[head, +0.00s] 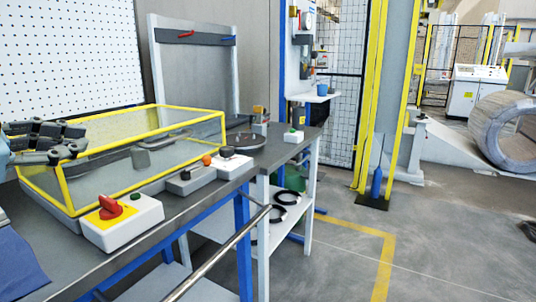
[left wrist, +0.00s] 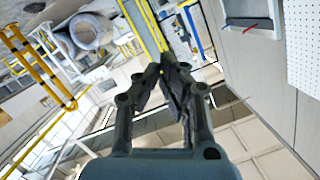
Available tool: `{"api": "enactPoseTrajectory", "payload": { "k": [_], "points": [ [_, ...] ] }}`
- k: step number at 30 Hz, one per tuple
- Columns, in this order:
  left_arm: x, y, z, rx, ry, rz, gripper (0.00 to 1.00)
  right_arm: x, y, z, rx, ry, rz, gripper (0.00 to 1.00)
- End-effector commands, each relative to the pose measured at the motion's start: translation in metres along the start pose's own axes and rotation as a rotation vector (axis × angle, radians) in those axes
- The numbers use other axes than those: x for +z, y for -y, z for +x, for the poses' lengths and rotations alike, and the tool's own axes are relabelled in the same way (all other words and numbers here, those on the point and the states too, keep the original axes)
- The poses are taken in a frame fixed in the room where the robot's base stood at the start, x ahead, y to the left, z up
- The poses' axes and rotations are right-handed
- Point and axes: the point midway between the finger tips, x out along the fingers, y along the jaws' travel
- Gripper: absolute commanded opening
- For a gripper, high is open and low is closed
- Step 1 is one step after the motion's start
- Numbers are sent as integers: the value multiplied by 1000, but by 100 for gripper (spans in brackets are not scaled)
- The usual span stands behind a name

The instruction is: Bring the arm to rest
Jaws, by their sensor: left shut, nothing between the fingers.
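My left gripper (head: 80,141) comes in from the left edge in the head view. It is dark grey and hangs above the left end of the yellow-framed clear box (head: 190,113) on the bench, and it hides part of that frame. In the left wrist view my left gripper (left wrist: 167,64) has its fingertips together with nothing between them. That camera is tilted, so the room appears rotated. My right gripper is in neither view.
The dark bench (head: 130,247) carries a white box with a red knob (head: 110,207) and a smaller control box (head: 191,179). A round dark disc (head: 246,140) lies further along. A blue cloth (head: 18,265) lies at the near left. Open floor (head: 440,245) lies right.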

Motion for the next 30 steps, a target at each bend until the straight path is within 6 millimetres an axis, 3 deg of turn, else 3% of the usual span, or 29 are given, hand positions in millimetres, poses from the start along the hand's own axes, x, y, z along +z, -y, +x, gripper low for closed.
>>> {"api": "enactPoseTrajectory", "payload": {
  "k": [11, 17, 23, 30],
  "points": [
    [51, -38, -8, -3, 178, -94, 0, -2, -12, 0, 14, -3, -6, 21],
    [96, -76, -25, -11, 356, -189, 0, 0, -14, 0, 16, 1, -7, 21],
    [143, -125, -58, -23, 592, -316, 0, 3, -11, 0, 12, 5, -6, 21],
    [186, -189, -118, -39, 907, -489, 0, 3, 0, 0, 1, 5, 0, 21]
  ]
}}
